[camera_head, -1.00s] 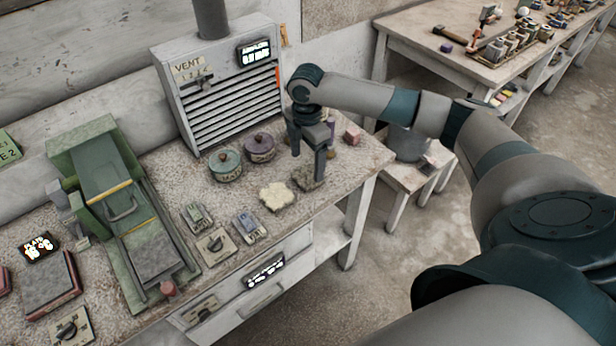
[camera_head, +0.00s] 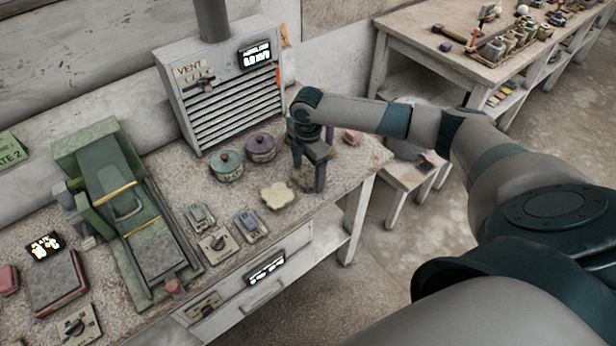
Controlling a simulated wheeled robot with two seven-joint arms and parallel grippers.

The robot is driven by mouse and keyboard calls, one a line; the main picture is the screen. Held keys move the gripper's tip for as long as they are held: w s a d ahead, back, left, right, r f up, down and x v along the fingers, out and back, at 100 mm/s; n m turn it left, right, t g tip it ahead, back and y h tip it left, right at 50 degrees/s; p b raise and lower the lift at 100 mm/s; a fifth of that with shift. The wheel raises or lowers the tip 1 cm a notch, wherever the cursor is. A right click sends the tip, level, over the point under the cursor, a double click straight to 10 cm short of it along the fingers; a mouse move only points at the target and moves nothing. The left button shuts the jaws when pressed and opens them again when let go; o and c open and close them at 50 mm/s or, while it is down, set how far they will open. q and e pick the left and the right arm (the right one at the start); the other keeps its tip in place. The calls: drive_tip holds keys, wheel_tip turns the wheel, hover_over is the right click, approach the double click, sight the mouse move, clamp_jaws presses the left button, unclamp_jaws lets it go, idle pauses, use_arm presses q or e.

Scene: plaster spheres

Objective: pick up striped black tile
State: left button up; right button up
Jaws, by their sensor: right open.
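My right gripper (camera_head: 308,176) points down at the right part of the workbench (camera_head: 345,180), its two fingers apart. A small dark grey-brown slab (camera_head: 306,184) lies on the bench at the fingers and is partly covered by them. I cannot make out stripes on it or tell whether the fingers touch it. A cream scalloped tile (camera_head: 277,195) lies just left of it. No plainly striped black tile can be made out. My left gripper is not in view.
A green lidded pot (camera_head: 227,167) and a purple lidded pot (camera_head: 260,148) stand behind and left of the gripper. A pink block (camera_head: 352,137) lies behind right. The vent box (camera_head: 225,90) stands at the back, a green press (camera_head: 125,210) at left.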

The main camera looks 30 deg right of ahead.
sight(308, 175)
drive_tip(key=shift+c, duration=0.4)
drive_tip(key=c, duration=1.3)
drive_tip(key=shift+r, duration=0.1)
drive_tip(key=shift+w+r+b, duration=0.1)
drive_tip(key=shift+r+b, duration=0.4)
drive_tip(key=shift+r, duration=0.2)
wheel_tip(308, 175, up, 2)
drive_tip(key=shift+r+b, duration=0.25)
drive_tip(key=shift+b, duration=0.4)
drive_tip(key=s+d+r+b, duration=0.1)
drive_tip(key=s+r, duration=0.1)
drive_tip(key=s, duration=0.1)
drive_tip(key=s+d+r+b, duration=0.1)
drive_tip(key=s+r, duration=0.1)
drive_tip(key=s, duration=0.2)
drive_tip(key=s+d+r+b, duration=0.1)
drive_tip(key=s+r, duration=0.2)
drive_tip(key=s, duration=0.1)
drive_tip(key=shift+s+d, duration=0.1)
drive_tip(key=shift+d, duration=0.25)
drive_tip(key=shift+a, duration=0.15)
